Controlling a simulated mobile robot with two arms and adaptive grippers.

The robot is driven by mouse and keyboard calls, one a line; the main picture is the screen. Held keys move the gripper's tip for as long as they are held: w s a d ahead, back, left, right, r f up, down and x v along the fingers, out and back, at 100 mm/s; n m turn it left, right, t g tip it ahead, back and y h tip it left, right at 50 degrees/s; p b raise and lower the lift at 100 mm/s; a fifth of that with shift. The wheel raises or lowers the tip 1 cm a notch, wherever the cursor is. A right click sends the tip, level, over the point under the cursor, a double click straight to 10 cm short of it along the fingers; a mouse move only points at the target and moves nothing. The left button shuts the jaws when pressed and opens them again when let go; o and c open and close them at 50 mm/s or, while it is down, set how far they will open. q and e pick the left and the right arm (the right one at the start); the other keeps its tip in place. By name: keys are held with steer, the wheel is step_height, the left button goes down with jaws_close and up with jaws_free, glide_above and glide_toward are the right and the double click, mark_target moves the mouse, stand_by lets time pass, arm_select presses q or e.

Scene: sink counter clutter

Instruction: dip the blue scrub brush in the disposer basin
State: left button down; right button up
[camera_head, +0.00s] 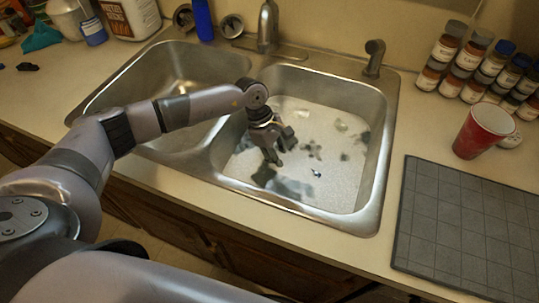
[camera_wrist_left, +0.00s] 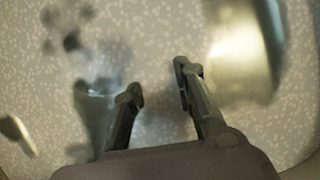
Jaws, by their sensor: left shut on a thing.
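The right-hand sink basin (camera_head: 372,165) holds a pale speckled surface with dark scraps and blurred grey patches; I take it as the disposer basin. My left gripper (camera_head: 275,156) points down inside it, at its left side. In the left wrist view my two dark fingers (camera_wrist_left: 158,80) stand some way apart over the speckled surface. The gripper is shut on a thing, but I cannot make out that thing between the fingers. I cannot pick out the blue scrub brush for certain in either view. My right gripper is out of view.
The left basin (camera_head: 185,75) lies beyond my forearm, past the divider. A faucet (camera_head: 268,25) stands behind. A blue upright item (camera_head: 203,20) is at the back. Spice jars (camera_head: 468,56), a red cup (camera_head: 478,132) and a dark grid mat (camera_head: 465,235) are on the right.

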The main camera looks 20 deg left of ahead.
arm_select(q)
steer(key=shift+w+a, duration=0.2)
steer(key=shift+a, duration=0.2)
steer(key=shift+s+d, duration=0.15)
steer(key=shift+s, duration=0.45)
steer(key=shift+f, duration=0.1)
steer(key=shift+p, duration=0.3)
step_height(320, 180, up, 6)
steer(key=p, duration=0.3)
step_height(320, 180, up, 5)
steer(key=p, duration=0.3)
step_height(320, 180, up, 8)
steer(key=r+p, duration=0.1)
steer(key=p, duration=0.3)
glide_above(285, 163)
steer(key=a, duration=0.2)
steer(key=shift+w+f, duration=0.15)
steer(key=shift+f, duration=0.1)
